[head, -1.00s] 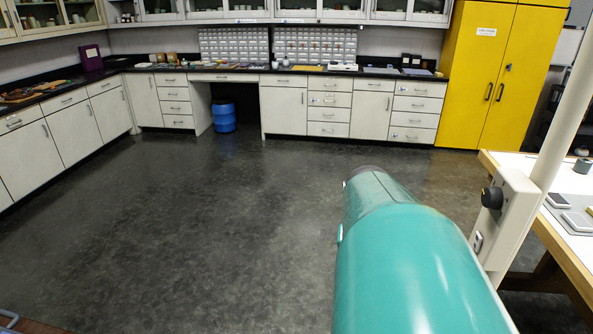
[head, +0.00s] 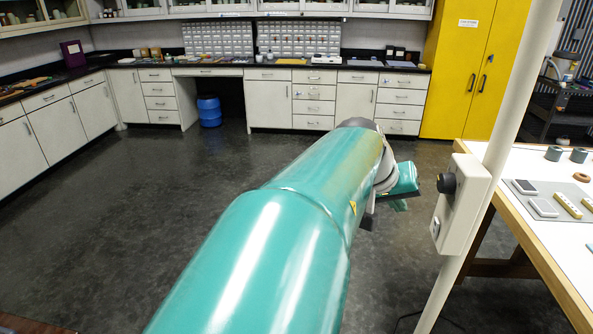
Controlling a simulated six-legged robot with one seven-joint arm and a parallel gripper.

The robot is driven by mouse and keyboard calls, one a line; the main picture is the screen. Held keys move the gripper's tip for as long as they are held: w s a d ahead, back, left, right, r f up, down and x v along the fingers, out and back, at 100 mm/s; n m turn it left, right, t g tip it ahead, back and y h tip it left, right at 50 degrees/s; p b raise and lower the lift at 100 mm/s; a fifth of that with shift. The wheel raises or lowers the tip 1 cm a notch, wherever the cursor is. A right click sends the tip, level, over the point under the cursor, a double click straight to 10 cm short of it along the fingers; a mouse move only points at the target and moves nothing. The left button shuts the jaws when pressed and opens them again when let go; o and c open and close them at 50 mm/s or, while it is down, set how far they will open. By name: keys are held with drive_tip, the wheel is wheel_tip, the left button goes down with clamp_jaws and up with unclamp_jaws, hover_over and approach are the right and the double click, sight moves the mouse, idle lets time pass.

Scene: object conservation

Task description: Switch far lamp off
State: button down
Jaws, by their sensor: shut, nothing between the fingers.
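A pale upright post (head: 520,75) stands at the right and carries a light switch box (head: 461,205). The box has a round black knob (head: 448,184) on its side and a small rocker switch (head: 436,228) lower down. No lamp head is in view, so I cannot tell which lamp the post belongs to, or whether it is lit. My teal arm reaches out from the bottom middle. Its far links bend to the right, a little left of the box and apart from it in the picture. My gripper cannot be made out beyond them.
A white-topped wooden table (head: 535,235) stands at the right, with a grey mat (head: 550,190) and small items on it. A yellow cabinet (head: 470,60) and white drawer units (head: 314,105) line the back. A blue drum (head: 209,111) stands under the counter. The left floor is clear.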

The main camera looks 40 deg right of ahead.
approach(433, 227)
drive_tip(key=x, duration=0.4)
drive_tip(key=shift+d+f, duration=0.1)
drive_tip(key=shift+f, duration=0.3)
idle(0.3)
drive_tip(key=shift+d+r, duration=0.1)
idle(0.4)
drive_tip(key=shift+s+d, duration=0.1)
drive_tip(key=shift+s, duration=0.1)
drive_tip(key=shift+r, duration=0.15)
